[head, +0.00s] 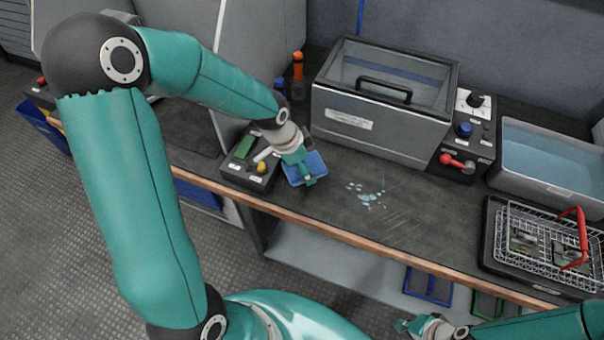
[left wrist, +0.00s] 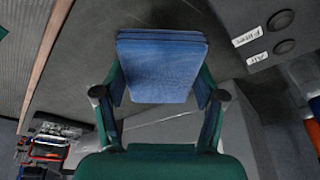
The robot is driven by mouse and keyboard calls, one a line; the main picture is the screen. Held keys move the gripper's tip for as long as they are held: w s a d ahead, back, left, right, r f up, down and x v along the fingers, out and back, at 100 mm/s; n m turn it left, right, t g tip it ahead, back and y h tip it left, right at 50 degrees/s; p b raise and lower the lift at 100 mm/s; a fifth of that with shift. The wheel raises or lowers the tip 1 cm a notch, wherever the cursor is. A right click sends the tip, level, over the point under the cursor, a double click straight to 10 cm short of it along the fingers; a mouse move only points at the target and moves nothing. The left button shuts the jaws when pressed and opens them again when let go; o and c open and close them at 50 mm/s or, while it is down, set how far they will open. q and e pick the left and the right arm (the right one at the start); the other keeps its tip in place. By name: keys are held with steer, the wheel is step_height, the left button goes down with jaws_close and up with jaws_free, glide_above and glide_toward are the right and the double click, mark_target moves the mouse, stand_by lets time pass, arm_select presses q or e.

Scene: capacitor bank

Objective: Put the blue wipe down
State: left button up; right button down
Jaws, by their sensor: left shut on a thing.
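The blue wipe (head: 306,166) is a folded blue pad over the dark bench, next to the small control box. It also shows between the fingers in the left wrist view (left wrist: 160,66). My left gripper (head: 307,178) is shut on it; the wrist view shows a finger on each side (left wrist: 160,95). I cannot tell whether the wipe touches the bench top (head: 340,215). My right gripper (head: 408,326) is low at the bottom of the head view, in front of the bench edge; its fingers are too small to read.
A small control box (head: 240,171) stands left of the wipe. A lidded grey tank (head: 372,125) is behind. Pale wet spots (head: 366,194) lie to the right on otherwise bare bench. A wire basket (head: 535,243) with a red handle and a water-filled basin (head: 550,160) are farther right.

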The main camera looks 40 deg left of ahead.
arm_select(q)
steer(key=shift+f+b, duration=0.3)
steer(key=shift+f, duration=1.75)
steer(key=shift+f, duration=0.15)
steer(key=o, duration=1.1)
steer(key=shift+s+r, duration=0.1)
steer(key=shift+r, duration=0.6)
steer(key=p+v, duration=0.1)
steer(key=v, duration=1)
steer(key=shift+p, duration=0.35)
